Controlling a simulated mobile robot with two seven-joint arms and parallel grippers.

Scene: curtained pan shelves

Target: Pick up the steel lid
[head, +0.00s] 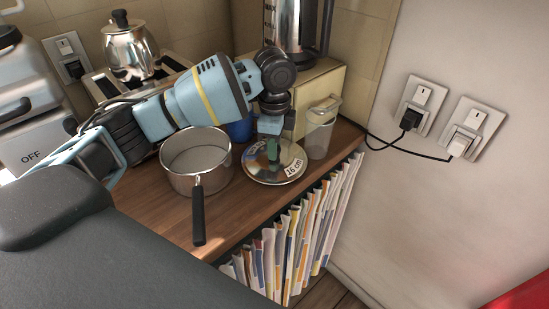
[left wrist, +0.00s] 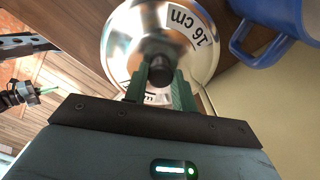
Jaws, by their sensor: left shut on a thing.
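The steel lid (head: 259,174) is a round, shiny lid marked "16 cm", over the wooden top to the right of the saucepan (head: 198,182). I cannot tell whether it touches the wood. My left gripper (head: 272,150) comes down from above, and its green fingers are shut on the lid's dark knob. In the left wrist view the lid (left wrist: 118,42) lies beyond the fingers (left wrist: 160,88), with the knob between them. What looks like my right gripper (left wrist: 45,91) shows small at the left edge of that view; its opening is unclear.
A blue mug (left wrist: 272,28) stands close beside the lid. A clear container (head: 320,138) is just right of it, and a kettle (head: 290,28) stands behind. Upright papers (head: 295,235) fill the shelf below the wooden top. Sockets with a cable (head: 410,118) are on the right wall.

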